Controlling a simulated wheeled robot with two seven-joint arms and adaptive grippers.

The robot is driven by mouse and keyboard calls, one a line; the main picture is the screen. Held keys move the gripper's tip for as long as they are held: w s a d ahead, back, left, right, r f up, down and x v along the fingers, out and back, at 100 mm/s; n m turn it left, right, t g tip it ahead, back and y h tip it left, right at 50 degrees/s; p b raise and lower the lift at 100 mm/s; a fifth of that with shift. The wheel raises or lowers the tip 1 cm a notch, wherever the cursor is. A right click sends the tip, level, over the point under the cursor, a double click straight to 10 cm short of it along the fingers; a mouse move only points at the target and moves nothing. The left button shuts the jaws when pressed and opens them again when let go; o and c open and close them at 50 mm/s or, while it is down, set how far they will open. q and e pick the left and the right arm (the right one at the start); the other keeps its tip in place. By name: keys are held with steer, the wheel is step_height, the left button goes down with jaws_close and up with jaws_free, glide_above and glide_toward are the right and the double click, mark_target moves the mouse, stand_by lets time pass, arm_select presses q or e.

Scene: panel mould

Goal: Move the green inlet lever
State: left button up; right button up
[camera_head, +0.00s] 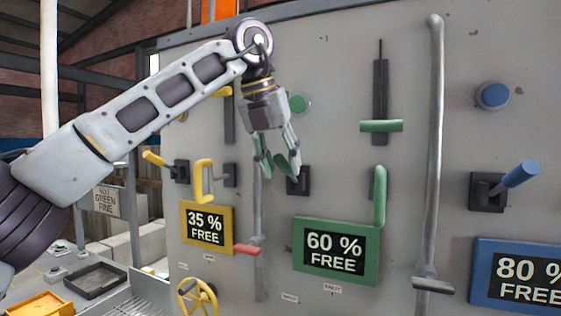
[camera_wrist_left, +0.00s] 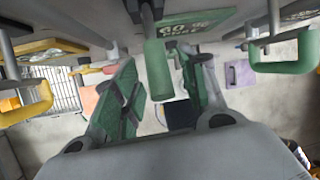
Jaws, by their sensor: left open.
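The green lever (camera_head: 282,166) sticks out to the upper left from a black square base (camera_head: 300,184) on the grey panel, above the green-framed "60 % FREE" display. My left gripper (camera_head: 279,172) comes down from above and is open, its fingers on either side of the lever's handle. In the left wrist view the green handle (camera_wrist_left: 158,70) stands between the two green-padded fingers of the left gripper (camera_wrist_left: 164,78), with visible gaps. It does not look gripped. The fingers partly cover the lever in the head view. My right gripper is not in view.
A green slider (camera_head: 381,126), a green upright handle (camera_head: 380,196) and a green knob (camera_head: 300,103) are nearby. Yellow controls, including a yellow lever (camera_head: 155,158), are on the left. A blue lever (camera_head: 521,173) is on the right. A vertical pipe (camera_head: 433,150) crosses the panel.

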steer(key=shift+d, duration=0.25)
arm_select(q)
jaws_close()
steer(key=shift+f, duration=0.1)
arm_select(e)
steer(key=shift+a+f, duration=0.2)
